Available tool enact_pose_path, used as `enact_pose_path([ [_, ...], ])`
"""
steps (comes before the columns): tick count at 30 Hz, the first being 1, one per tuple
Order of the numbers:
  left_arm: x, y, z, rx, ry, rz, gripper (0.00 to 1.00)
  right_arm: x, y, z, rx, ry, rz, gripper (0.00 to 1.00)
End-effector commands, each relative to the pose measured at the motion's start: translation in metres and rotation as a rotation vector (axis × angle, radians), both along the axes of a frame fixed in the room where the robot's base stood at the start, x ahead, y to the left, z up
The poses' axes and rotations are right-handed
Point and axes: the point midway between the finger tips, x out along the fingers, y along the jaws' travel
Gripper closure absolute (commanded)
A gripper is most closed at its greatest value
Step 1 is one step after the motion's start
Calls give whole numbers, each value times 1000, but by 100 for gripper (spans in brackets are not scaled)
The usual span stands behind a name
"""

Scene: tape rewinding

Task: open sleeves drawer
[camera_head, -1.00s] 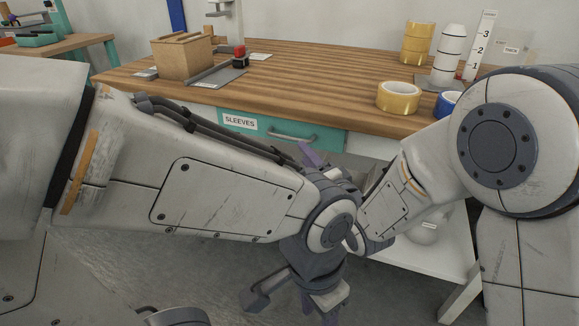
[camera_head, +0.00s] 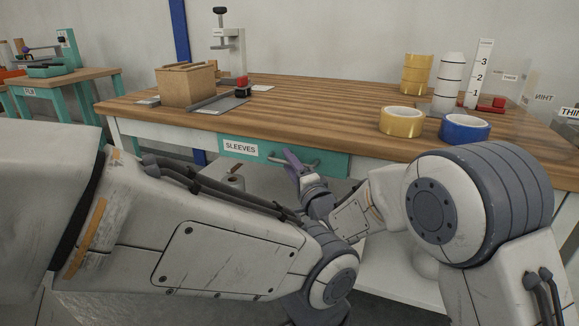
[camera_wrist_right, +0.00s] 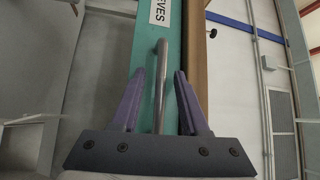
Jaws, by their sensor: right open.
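The sleeves drawer (camera_head: 235,148) is a teal front with a white "SLEEVES" label under the wooden tabletop. It sits flush with the table and looks shut. Its grey bar handle (camera_head: 308,163) is partly hidden by my right gripper (camera_head: 291,160), whose purple fingers are at the handle. In the right wrist view, the drawer front (camera_wrist_right: 143,55) runs upright, and the handle (camera_wrist_right: 160,85) lies between the two spread fingers of my right gripper (camera_wrist_right: 159,76), with gaps on both sides. My left arm crosses the foreground; its gripper is out of sight below.
On the tabletop (camera_head: 310,105) stand a cardboard box (camera_head: 187,86), a yellow tape roll (camera_head: 402,121), a blue tape roll (camera_head: 465,127) and a yellow tape stack (camera_head: 415,75). A white lower shelf (camera_head: 395,275) lies beneath. My left forearm is close below the drawer.

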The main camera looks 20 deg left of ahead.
Motion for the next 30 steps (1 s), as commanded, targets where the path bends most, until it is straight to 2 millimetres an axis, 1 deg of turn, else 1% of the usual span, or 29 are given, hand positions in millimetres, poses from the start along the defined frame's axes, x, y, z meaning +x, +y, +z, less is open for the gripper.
enact_pose_path([
  [9,0,0,-1,0,0,0,50,2,2,1,0,0,0,55],
  [11,0,0,-1,0,0,0,50,2,2,1,0,0,0,78],
  [12,0,0,-1,0,0,0,50,2,2,1,0,0,0,94],
  [13,0,0,-1,0,0,0,50,2,2,1,0,0,0,100],
  [30,0,0,-1,0,0,0,50,2,2,0,-1,1,0,100],
])
